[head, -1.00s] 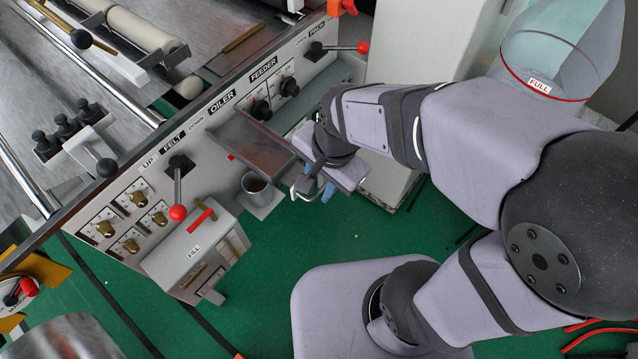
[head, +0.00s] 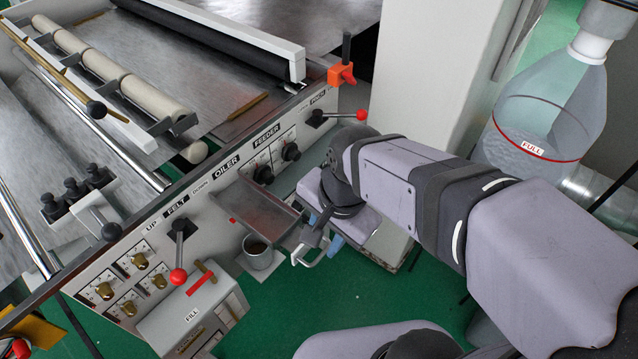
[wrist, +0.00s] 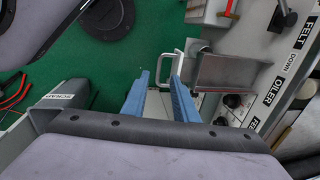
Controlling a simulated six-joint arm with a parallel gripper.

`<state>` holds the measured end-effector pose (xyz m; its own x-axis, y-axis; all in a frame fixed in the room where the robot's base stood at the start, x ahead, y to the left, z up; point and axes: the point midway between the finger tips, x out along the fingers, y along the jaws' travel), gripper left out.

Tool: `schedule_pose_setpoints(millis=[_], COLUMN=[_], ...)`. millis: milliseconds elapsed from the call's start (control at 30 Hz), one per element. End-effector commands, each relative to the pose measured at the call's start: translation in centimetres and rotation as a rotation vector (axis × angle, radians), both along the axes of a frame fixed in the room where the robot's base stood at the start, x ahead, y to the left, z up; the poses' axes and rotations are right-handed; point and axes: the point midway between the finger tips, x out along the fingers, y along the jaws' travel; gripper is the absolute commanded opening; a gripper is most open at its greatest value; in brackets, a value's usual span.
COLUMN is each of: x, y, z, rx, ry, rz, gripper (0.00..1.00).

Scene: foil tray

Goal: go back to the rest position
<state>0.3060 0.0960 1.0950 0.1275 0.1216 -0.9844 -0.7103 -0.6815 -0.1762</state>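My gripper (head: 325,240) is low in front of the machine panel, just right of the foil tray, in the head view. Its two blue fingers are spread apart with an empty gap in the wrist view (wrist: 158,78). The shallow grey metal foil tray (head: 262,212) sticks out from the panel under the OILER label; it also shows in the wrist view (wrist: 222,73). A pale loop handle (wrist: 163,66) is close to the fingertips. I cannot tell whether they touch it.
A cup with dark liquid (head: 260,252) stands left of my gripper. A FILL box (head: 195,312) and red-knobbed levers (head: 178,275) are further left. A large clear bottle marked FULL (head: 540,115) is at right. Green floor (head: 290,310) lies open below.

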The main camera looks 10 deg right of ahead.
Motion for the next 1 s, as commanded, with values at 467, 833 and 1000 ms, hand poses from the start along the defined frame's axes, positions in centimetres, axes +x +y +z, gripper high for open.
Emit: schedule_pose_setpoints(millis=[467,833,1000], x=[1.0,-0.3,-2.3], y=[0.0,-4.0,-7.7], z=[0.0,-5.4,-8.1], rx=[-0.067,-0.210,-0.182], ry=[-0.098,-0.079,0.042], rz=[0.439,1.012,0.891], gripper=[0.27,0.27,0.27])
